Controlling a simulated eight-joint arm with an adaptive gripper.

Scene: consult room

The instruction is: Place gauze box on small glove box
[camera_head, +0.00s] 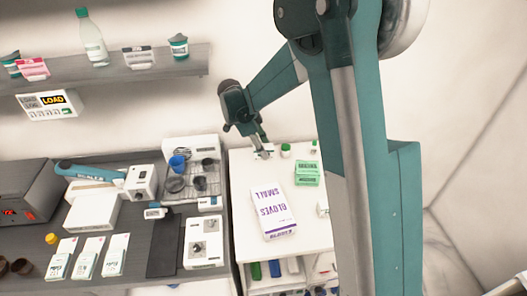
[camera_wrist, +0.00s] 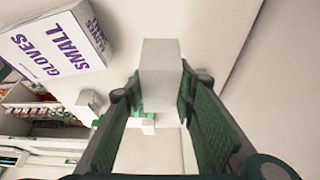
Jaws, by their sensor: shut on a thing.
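The small glove box (camera_head: 272,212), white with purple "SMALL GLOVES" lettering, lies flat on the white cabinet top. It also shows at the upper left of the wrist view (camera_wrist: 55,45). My gripper (camera_wrist: 158,92) is shut on a plain white box (camera_wrist: 160,66), which I take for the gauze box; no label shows on its visible face. In the head view my gripper (camera_head: 262,150) is small, behind the glove box near the cabinet's back left. The held box is hard to make out there. It is apart from the glove box.
Green-and-white boxes (camera_head: 307,173) and a green-capped jar (camera_head: 285,150) stand behind the glove box. The cabinet top (camera_head: 245,185) has bare room at the left. A dark counter (camera_head: 130,215) with devices and cartons adjoins at left. A shelf (camera_head: 120,72) hangs above it.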

